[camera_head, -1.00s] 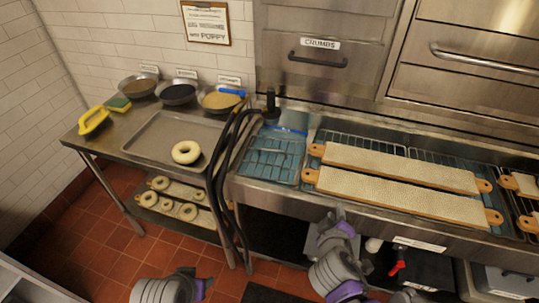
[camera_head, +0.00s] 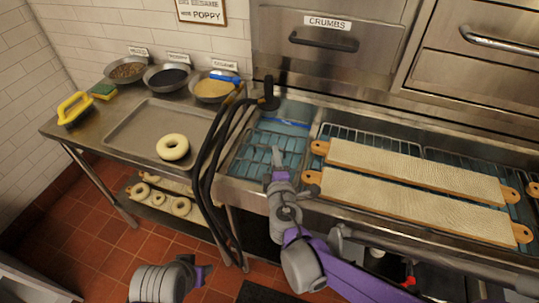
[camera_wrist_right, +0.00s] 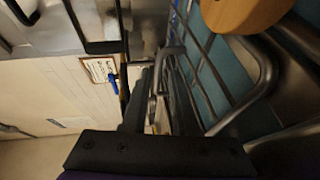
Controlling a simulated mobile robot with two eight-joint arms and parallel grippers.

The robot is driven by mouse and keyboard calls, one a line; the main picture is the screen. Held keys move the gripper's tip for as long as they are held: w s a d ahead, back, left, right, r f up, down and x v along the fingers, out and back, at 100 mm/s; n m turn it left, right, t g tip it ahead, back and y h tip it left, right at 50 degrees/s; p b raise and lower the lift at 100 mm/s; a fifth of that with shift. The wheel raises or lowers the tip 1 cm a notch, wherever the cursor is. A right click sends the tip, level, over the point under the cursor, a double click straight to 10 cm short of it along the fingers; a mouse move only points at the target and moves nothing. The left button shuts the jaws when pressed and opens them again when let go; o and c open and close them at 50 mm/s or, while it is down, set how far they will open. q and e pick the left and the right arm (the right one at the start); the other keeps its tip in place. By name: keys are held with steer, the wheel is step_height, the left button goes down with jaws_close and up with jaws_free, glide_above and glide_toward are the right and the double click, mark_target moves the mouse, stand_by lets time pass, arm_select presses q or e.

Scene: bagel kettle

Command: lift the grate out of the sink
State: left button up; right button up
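The sink (camera_head: 229,189) holds shallow blue water. A thin wire grate (camera_head: 262,143) shows in its left part, and its bars also show in the right wrist view (camera_wrist_right: 212,60). My right gripper (camera_head: 277,158) is over the sink's left part, at the grate, pointing away from me. In the right wrist view its dark fingers (camera_wrist_right: 162,85) stand close together, with a narrow gap and a curved metal bar near the tips. I cannot tell whether they hold that bar.
Two long boards (camera_head: 418,170) (camera_head: 410,207) lie across the racks right of my gripper; one's wooden end (camera_wrist_right: 245,10) is close by. Black hoses (camera_head: 205,165) hang left of the sink. A side table (camera_head: 86,128) carries a tray (camera_head: 128,128) with a bagel (camera_head: 172,147).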

mark_target(270, 151)
steer(key=w, duration=0.4)
steer(key=shift+w+a+f, duration=0.1)
steer(key=shift+a+f, duration=0.2)
steer(key=shift+a, duration=0.1)
jaws_close()
stand_by(1.0)
